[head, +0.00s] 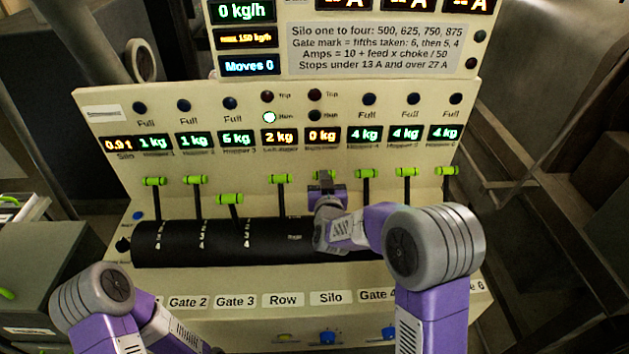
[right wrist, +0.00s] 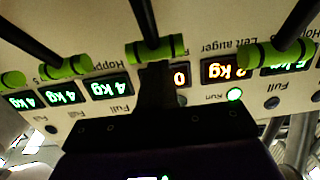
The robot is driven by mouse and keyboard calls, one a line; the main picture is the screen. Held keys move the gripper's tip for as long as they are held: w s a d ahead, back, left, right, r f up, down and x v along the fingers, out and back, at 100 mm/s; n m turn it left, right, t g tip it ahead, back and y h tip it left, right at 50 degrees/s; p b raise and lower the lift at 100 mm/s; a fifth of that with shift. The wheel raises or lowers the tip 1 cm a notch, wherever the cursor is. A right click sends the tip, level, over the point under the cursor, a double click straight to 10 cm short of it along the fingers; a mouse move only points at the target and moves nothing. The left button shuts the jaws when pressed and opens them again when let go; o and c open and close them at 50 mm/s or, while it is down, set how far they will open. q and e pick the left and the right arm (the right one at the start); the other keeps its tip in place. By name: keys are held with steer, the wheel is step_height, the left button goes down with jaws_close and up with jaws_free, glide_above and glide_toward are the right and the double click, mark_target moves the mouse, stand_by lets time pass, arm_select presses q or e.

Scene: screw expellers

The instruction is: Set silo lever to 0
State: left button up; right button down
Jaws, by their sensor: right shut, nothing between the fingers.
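The silo lever, a dark rod with a lime-green cross handle (head: 325,175), stands above the "Silo" label (head: 331,297) on the cream panel. Its handle is level with most neighbouring handles. My right gripper (head: 326,190) is shut and empty, with its tips right at this handle, partly covering the rod. In the right wrist view the handle (right wrist: 170,48) is just beyond the dark shut fingers (right wrist: 155,82); I cannot tell whether they touch. The scale beside the silo lever is hidden by my right arm. My left arm shows at lower left, but its gripper is out of view.
The row lever (head: 280,178) stands close left, and a gate lever (head: 367,173) close right. The gate 3 lever (head: 230,199) sits lower than the others. A black drum (head: 200,245) with marks runs below. Displays line the panel above; "Moves 0" (head: 248,65) shows.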

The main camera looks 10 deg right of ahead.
steer(key=shift+d+r, duration=0.15)
steer(key=shift+d, duration=0.05)
